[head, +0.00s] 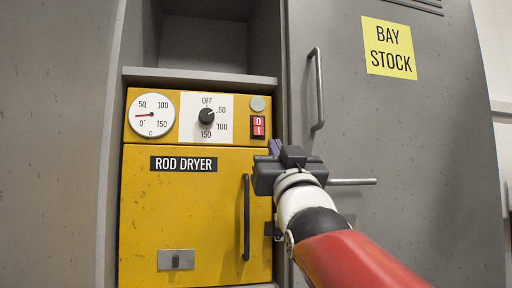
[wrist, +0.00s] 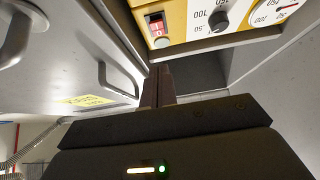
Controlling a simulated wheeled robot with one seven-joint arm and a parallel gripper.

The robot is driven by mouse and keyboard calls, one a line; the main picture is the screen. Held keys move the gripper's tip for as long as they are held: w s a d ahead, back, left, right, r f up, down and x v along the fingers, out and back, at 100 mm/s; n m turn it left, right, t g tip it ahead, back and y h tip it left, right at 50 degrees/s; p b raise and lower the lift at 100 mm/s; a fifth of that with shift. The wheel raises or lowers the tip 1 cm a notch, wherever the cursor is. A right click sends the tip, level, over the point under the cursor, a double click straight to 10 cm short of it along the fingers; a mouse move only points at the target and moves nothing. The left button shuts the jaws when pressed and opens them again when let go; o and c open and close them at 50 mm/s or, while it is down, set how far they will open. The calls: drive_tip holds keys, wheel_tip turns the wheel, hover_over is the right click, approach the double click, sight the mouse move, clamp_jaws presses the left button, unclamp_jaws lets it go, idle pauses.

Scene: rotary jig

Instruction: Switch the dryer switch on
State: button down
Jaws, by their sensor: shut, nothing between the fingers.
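The yellow rod dryer (head: 195,205) stands in a grey cabinet. Its dryer switch (head: 258,127) is a red rocker marked 0 and I in a black frame, at the panel's upper right. Which side is pressed in, I cannot tell. The switch also shows at the top of the wrist view (wrist: 157,27), where the picture is turned over. My gripper (head: 274,147) is shut and empty, its fingertips just below and right of the switch in the head view. In the wrist view the closed fingers (wrist: 157,84) point toward the panel, with a gap before the switch.
A round grey lamp (head: 257,104) sits above the switch. A black knob (head: 206,116) and a dial gauge (head: 152,115) are to its left. The dryer door has a black vertical handle (head: 246,217). A grey locker door (head: 400,150) with a bar handle (head: 317,88) stands right.

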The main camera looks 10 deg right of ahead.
sight(259, 129)
drive_tip(key=shift+w+r+p, duration=0.5)
drive_tip(key=shift+w+r, duration=0.15)
drive_tip(key=shift+w, duration=1.05)
drive_tip(key=shift+w+r+p, duration=0.5)
drive_tip(key=shift+w+r, duration=0.2)
drive_tip(key=shift+w, duration=1)
drive_tip(key=shift+w+r+p, duration=0.5)
drive_tip(key=shift+w+r, duration=0.15)
drive_tip(key=shift+w, duration=1.05)
